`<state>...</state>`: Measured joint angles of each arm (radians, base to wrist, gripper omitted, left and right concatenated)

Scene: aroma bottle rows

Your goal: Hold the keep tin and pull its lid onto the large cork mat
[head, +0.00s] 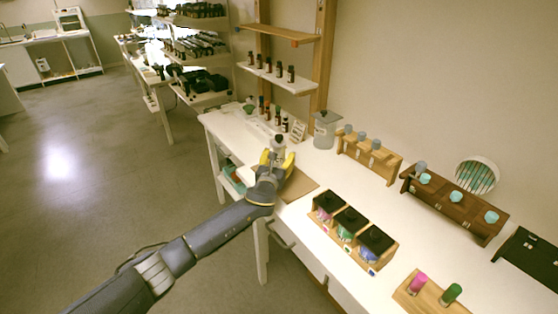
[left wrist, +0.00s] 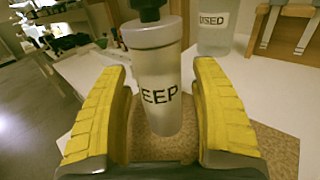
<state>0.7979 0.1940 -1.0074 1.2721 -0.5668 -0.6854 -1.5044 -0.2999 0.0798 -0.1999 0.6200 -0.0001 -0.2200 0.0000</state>
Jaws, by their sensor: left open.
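The keep tin is a pale frosted cylinder, standing in the left wrist view (left wrist: 160,85) with the letters "EEP" showing. Its lid (left wrist: 148,38) is on, with a dark knob (left wrist: 148,10) cut off by the top edge. The tin also shows small in the head view (head: 279,145). The large cork mat (head: 301,184) lies on the white table, and its speckled brown surface (left wrist: 275,147) shows around the tin's base. My left gripper (head: 277,158) is open, its yellow fingers on either side of the tin, with gaps visible. My right gripper is in neither view.
A second frosted tin (head: 325,130) with a grey lid stands behind on the right. Dark-lidded jars in a wooden holder (head: 330,233) stand right of the mat. Small dark bottles (head: 284,124) stand behind the keep tin. Wooden racks (head: 368,158) line the back right.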

